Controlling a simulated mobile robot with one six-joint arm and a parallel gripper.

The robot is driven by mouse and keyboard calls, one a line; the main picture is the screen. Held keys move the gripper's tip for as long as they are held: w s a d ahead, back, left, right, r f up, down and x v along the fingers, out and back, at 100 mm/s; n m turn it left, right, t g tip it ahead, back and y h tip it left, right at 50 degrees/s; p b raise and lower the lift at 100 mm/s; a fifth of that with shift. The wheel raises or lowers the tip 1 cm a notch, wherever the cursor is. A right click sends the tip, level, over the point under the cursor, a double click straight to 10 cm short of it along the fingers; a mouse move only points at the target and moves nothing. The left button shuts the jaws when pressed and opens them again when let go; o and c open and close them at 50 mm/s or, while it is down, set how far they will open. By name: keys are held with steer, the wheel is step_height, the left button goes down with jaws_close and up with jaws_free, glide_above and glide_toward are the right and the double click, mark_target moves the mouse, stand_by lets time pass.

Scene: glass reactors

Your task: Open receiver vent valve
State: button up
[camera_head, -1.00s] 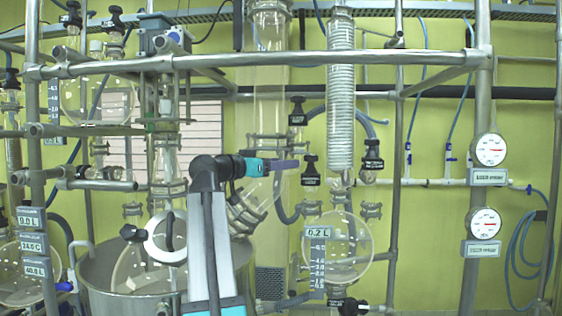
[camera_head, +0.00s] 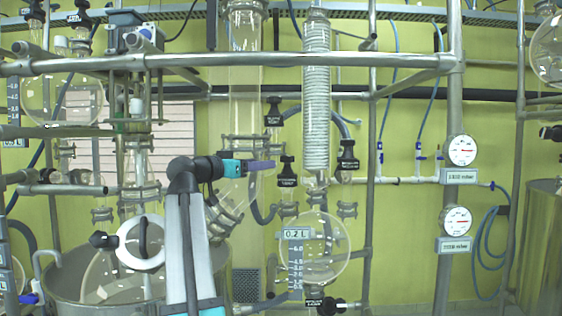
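The round glass receiver flask (camera_head: 330,262) hangs right of centre, with a scale label reading 0.2 L. Black valve knobs with small label plates sit around it: one above its neck (camera_head: 287,172), one at upper right (camera_head: 347,155), one higher up (camera_head: 273,110) and one at its bottom outlet (camera_head: 325,305). The plate texts are too small to read surely, so I cannot tell which is the vent valve. My gripper (camera_head: 262,165) points right, its purple fingertips left of the knob above the flask neck. It is seen side-on, so its opening does not show.
A coiled condenser (camera_head: 316,95) and a wide glass column (camera_head: 245,120) stand behind. A metal rail (camera_head: 400,59) crosses above. A steel vessel (camera_head: 70,285) is at lower left. Two gauges (camera_head: 462,150) are at right. A steel drum (camera_head: 545,250) stands at the right edge.

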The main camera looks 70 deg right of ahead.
mark_target(283, 161)
steer(key=p+x, duration=0.3)
steer(key=x, duration=0.7)
steer(key=shift+s+d, duration=0.15)
steer(key=shift+d, duration=0.05)
steer(key=shift+s+d, duration=0.2)
steer(key=shift+d, duration=0.3)
steer(key=c, duration=1.1)
